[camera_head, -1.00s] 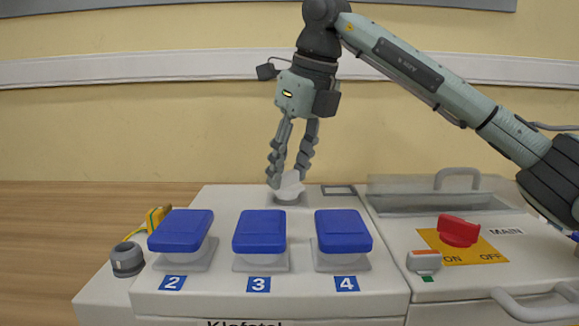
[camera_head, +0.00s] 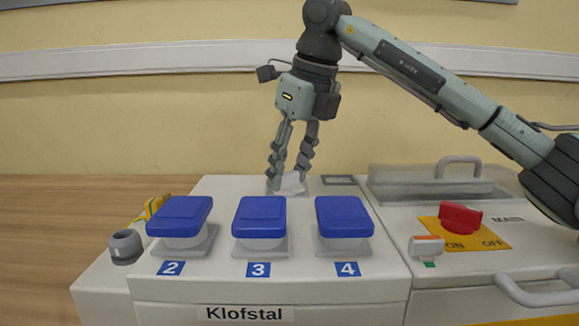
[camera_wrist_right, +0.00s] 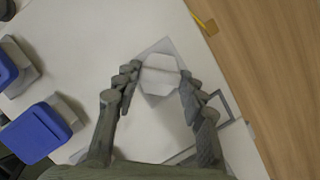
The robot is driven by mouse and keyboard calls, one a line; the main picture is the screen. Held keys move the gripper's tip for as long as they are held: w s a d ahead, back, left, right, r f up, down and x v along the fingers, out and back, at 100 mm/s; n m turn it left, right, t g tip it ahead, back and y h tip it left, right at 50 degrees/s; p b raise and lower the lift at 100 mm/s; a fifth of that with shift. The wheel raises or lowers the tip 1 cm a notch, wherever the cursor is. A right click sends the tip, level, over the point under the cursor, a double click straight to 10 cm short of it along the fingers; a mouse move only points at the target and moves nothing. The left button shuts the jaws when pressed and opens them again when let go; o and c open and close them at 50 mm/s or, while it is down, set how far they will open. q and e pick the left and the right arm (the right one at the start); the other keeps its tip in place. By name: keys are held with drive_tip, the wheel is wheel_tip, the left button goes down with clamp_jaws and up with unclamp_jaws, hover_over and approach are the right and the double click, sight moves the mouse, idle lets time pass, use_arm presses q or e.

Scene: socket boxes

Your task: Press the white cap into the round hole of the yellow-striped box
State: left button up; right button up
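The white cap (camera_head: 291,181) sits at the back of the white box (camera_head: 232,189), on a small grey square plate. It also shows in the right wrist view (camera_wrist_right: 160,77), between my fingertips. My right gripper (camera_head: 287,183) points down with one finger on each side of the cap. In the wrist view its fingertips (camera_wrist_right: 160,80) seem to touch the cap's opposite edges. A yellow band (camera_head: 545,321) shows at the bottom right, below the right-hand box (camera_head: 455,285). I cannot make out a round hole there. My left gripper is not in view.
Blue lids (camera_head: 180,216), (camera_head: 260,217), (camera_head: 343,216) on numbered sockets stand in front of my gripper. A grey round socket (camera_head: 126,246) and a yellow piece (camera_head: 154,206) are at the left. A red switch (camera_head: 460,218) and a handle (camera_head: 540,291) are on the right.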

drive_tip(key=o, duration=0.5)
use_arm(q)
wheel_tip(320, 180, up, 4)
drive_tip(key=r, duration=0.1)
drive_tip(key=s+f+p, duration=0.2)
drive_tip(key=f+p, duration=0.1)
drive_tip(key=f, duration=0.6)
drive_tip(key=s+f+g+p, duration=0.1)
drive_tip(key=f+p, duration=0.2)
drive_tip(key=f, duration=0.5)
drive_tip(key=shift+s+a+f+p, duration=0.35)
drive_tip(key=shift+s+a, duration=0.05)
use_arm(e)
drive_tip(key=v, duration=0.6)
drive_tip(key=w+v, duration=0.1)
drive_tip(key=v, duration=0.5)
drive_tip(key=a+v, duration=0.1)
drive_tip(key=v, duration=0.5)
drive_tip(key=shift+w+r, duration=0.1)
drive_tip(key=shift+r, duration=0.45)
